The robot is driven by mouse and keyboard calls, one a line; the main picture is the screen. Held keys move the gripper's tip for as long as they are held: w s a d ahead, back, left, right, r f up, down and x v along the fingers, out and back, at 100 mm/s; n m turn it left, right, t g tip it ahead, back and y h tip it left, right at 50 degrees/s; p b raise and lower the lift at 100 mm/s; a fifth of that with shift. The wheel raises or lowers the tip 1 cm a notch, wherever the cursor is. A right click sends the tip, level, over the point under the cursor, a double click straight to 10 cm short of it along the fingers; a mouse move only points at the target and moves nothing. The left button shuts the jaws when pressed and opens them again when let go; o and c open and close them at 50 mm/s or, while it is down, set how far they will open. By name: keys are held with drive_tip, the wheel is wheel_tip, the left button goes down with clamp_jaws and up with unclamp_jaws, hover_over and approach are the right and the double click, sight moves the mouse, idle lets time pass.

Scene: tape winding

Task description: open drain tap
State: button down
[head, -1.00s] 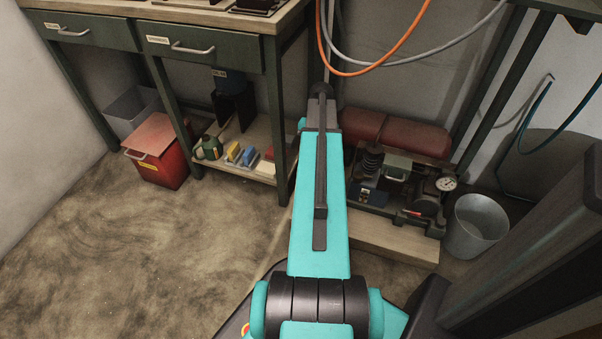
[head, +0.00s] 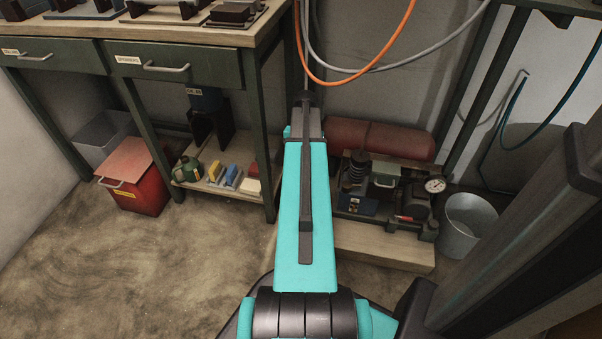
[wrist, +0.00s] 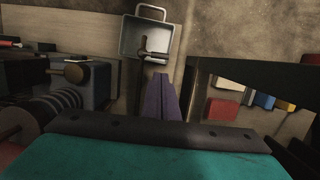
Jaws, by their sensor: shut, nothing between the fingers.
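In the wrist view a dark valve with a crossbar handle, which looks like the drain tap (wrist: 143,50), shows over a grey metal pan (wrist: 130,40). My gripper (wrist: 160,78) is shut and empty, its dark fingers pointing up the picture towards the tap, apparently just short of it. In the head view my own arm hides the gripper and the tap.
A ribbed cylinder and round knobs crowd the left of the wrist view, and a dark beam (wrist: 260,73) crosses the right. A metal bucket (head: 468,226) stands right of the compressor. Orange and grey hoses hang above. Open floor (head: 150,260) lies at the left.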

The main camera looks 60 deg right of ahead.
wheel_tip(320, 180, down, 9)
drive_tip(key=a+b, duration=0.2)
drive_tip(key=b, duration=0.2)
drive_tip(key=shift+s, duration=0.25)
drive_tip(key=shift+w, duration=0.1)
idle(0.3)
drive_tip(key=shift+a, duration=0.1)
